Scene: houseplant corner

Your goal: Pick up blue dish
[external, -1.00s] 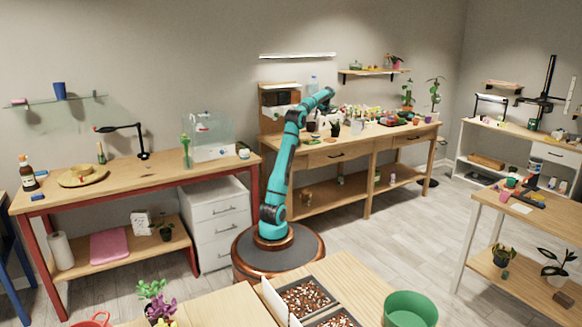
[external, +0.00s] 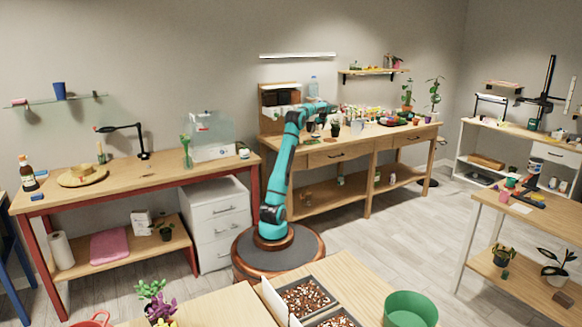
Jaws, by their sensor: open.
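My gripper (external: 321,127) is small in the external view, at the end of my teal arm, low over the left part of the long wooden workbench (external: 325,152). It is open, and I see nothing held in it. I cannot make out a blue dish with certainty. Small items crowd the workbench around my gripper, and my arm covers some of them.
A clear tank (external: 209,137) and a straw hat (external: 82,176) are on the left table. Open floor lies right of my base.

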